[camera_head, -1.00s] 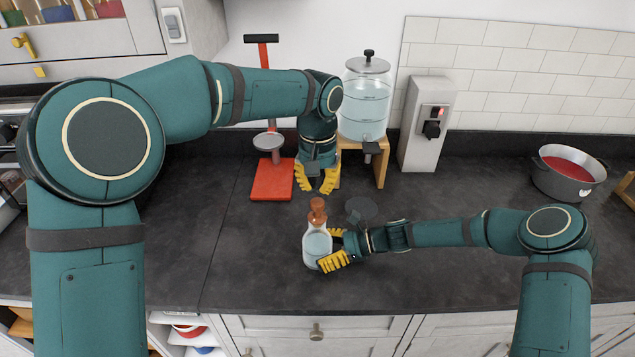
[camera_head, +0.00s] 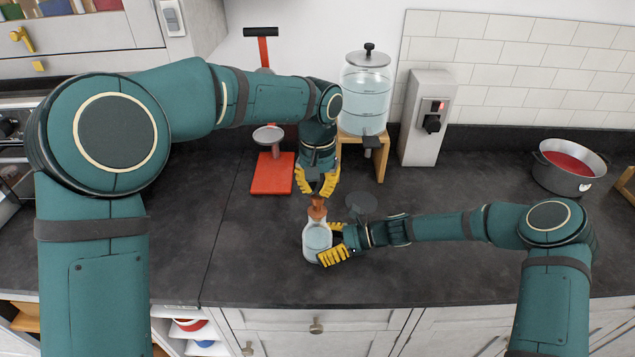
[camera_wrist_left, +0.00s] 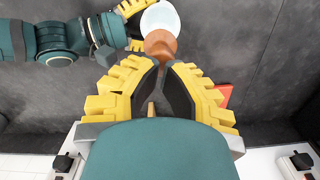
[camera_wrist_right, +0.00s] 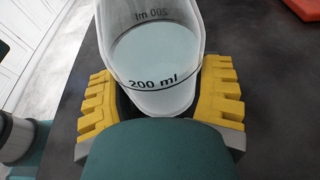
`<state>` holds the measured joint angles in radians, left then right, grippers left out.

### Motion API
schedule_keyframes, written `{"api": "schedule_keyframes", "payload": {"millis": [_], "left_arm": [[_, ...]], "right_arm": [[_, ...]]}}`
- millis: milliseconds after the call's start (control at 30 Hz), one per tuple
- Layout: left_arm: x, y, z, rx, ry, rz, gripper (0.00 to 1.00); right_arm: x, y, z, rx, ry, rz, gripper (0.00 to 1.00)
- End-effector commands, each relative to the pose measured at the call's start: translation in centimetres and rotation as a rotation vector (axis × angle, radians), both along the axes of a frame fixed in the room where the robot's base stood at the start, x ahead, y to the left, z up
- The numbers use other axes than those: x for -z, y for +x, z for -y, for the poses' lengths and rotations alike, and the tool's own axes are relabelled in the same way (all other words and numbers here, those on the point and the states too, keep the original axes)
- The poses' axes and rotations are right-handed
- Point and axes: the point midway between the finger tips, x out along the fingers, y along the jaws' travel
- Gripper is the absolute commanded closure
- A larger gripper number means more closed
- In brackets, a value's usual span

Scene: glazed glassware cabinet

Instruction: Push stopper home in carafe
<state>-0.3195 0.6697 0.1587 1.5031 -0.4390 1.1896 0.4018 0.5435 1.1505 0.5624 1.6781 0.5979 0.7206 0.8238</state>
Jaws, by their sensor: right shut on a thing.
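The clear carafe (camera_head: 316,241) stands upright on the dark counter, with water and a 200 ml mark (camera_wrist_right: 155,82) showing in the right wrist view. Its brown stopper (camera_head: 317,209) is at the mouth; how deep it sits cannot be told. My right gripper (camera_head: 325,246) is shut on the carafe's body from the right, with yellow fingers on both sides. My left gripper (camera_head: 318,192) points down directly above the stopper. Its fingertips are together at the stopper's top (camera_wrist_left: 160,44), touching or nearly touching it, not around it. The tips partly hide the stopper.
A glass water dispenser (camera_head: 366,95) stands on a wooden stand (camera_head: 381,160) behind. A dark round disc (camera_head: 361,203) lies close right of the carafe. A pot (camera_head: 569,170) is far right. The front left counter is clear.

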Motion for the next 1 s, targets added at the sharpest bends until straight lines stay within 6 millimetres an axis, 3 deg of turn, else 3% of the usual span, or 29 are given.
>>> {"api": "schedule_keyframes", "payload": {"millis": [500,1000], "left_arm": [[1.4,0.0,0.0,-0.001,0.001,-0.001,1.00],[0.9,0.0,0.0,0.000,0.001,0.000,1.00]], "right_arm": [[0.0,0.0,0.0,0.000,0.000,0.000,0.51],[0.0,0.0,0.0,-0.001,0.001,0.000,0.50]]}}
